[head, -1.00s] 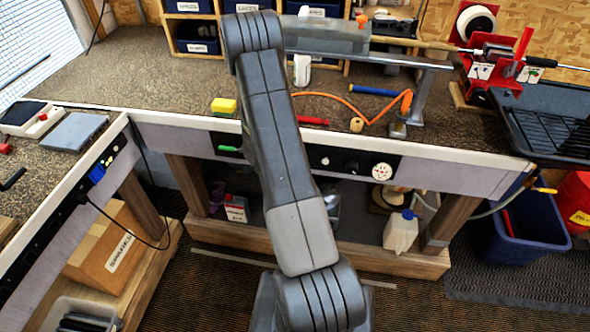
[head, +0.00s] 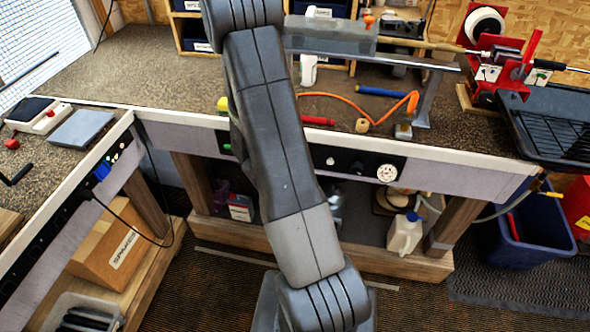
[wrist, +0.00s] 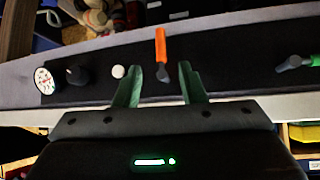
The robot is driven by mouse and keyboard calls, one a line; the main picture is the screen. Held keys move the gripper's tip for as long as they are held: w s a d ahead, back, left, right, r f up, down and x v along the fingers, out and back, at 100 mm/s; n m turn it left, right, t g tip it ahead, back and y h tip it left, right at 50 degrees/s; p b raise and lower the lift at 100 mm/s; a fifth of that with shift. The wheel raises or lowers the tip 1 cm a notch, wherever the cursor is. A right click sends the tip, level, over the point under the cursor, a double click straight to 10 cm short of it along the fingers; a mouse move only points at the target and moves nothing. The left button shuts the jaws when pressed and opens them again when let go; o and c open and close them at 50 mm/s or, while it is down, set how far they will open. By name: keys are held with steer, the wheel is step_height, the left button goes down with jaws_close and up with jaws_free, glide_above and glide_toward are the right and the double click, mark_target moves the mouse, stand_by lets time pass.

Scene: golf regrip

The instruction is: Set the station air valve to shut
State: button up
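The black valve panel (wrist: 225,82) is set in the bench front. In the wrist view an orange lever (wrist: 160,47) points up in the picture from its dark pivot. A green-tipped lever (wrist: 315,60) lies sideways at the right edge. No label shows which lever is the air valve. My gripper (wrist: 161,72) has its two green fingers apart, with the orange lever's pivot end in the gap between them. I see no contact with it. In the head view my arm hides the gripper and the orange lever; only a sliver of the green lever shows.
A white button (wrist: 118,71), a black knob (wrist: 78,76) and a round gauge (wrist: 44,80) sit left of the fingers on the panel; the gauge also shows in the head view (head: 387,173). A white jug (head: 404,234) stands on the shelf below. An orange hose (head: 385,112) lies on the bench.

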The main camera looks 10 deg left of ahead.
steer(key=shift+v, duration=1.5)
steer(key=x, duration=1.4)
steer(key=v, duration=1.4)
steer(key=w+d+f+y+b, duration=0.1)
steer(key=w+f+b, duration=0.3)
steer(key=w+f, duration=0.5)
steer(key=shift+w+d+f+m, duration=0.3)
steer(key=shift+w+d+f, duration=0.1)
steer(key=shift+f, duration=0.15)
steer(key=shift+a+r+y+b, duration=0.1)
steer(key=shift+r+y+b, duration=0.2)
steer(key=shift+b, duration=0.6)
